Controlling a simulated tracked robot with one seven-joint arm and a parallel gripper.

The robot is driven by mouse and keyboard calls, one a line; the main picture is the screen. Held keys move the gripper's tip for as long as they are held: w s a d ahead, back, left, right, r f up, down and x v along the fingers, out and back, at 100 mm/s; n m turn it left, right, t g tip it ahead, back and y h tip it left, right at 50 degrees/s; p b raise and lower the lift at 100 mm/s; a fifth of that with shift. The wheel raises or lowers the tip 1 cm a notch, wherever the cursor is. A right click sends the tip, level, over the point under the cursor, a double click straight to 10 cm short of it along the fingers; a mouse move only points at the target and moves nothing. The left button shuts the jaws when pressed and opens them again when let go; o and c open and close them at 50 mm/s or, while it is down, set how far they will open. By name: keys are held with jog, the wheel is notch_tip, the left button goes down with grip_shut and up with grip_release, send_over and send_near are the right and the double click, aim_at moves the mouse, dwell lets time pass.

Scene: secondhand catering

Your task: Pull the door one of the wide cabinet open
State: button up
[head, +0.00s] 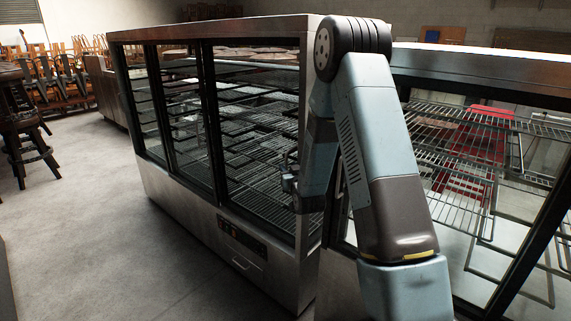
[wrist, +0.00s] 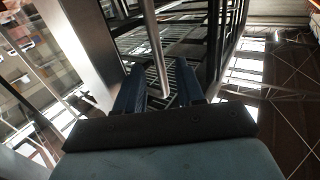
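The wide cabinet (head: 215,192) is a steel case with dark-framed glass panels and wire shelves, left of centre in the head view. Its front panels look closed; I cannot tell which one is door one. My gripper (wrist: 159,72) shows two blue fingers spread apart in the wrist view. A slim metal bar (wrist: 153,40), which looks like a handle, runs between them, with some gap visible. I cannot tell whether either finger touches it. In the head view my gripper (head: 290,185) is small and dark before the cabinet's right part, partly hidden by my arm.
Another glass case (head: 480,68) with wire shelves stands close on the right, a red item (head: 470,150) showing through it. Stools (head: 22,125) and stacked chairs are at the left. The grey floor (head: 90,220) before the cabinet is clear.

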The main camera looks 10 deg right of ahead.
jog(key=w, duration=0.5)
jog(key=shift+w+a, duration=0.1)
jog(key=shift+w, duration=0.05)
grip_shut()
dwell(0.5)
